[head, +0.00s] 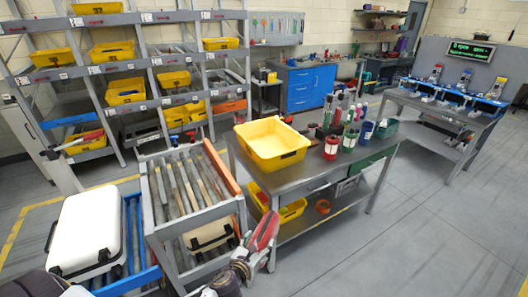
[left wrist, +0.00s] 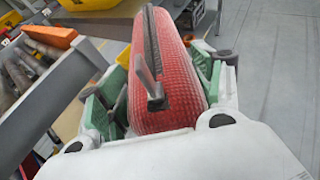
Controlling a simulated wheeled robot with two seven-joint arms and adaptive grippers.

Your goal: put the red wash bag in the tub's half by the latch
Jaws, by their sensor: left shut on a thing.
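The red wash bag (head: 265,229) is at the lower middle of the head view, in front of the table. My left gripper (head: 247,258) is shut on it. In the left wrist view the wash bag (left wrist: 176,75), red and textured with a dark zip and a grey pull, sits between the green pads of my left gripper (left wrist: 165,92). A white lidded case (head: 88,228) with dark latches on its near side stands on the blue-sided conveyor at left. I cannot tell whether it is the tub; its inside is not seen. My right gripper is not in view.
A roller rack (head: 190,190) with a pale case (head: 208,237) stands between the white case and the table. The metal table (head: 305,166) holds a yellow bin (head: 270,142), bottles and cans. Shelves with yellow bins stand behind. The floor (head: 410,235) at right is clear.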

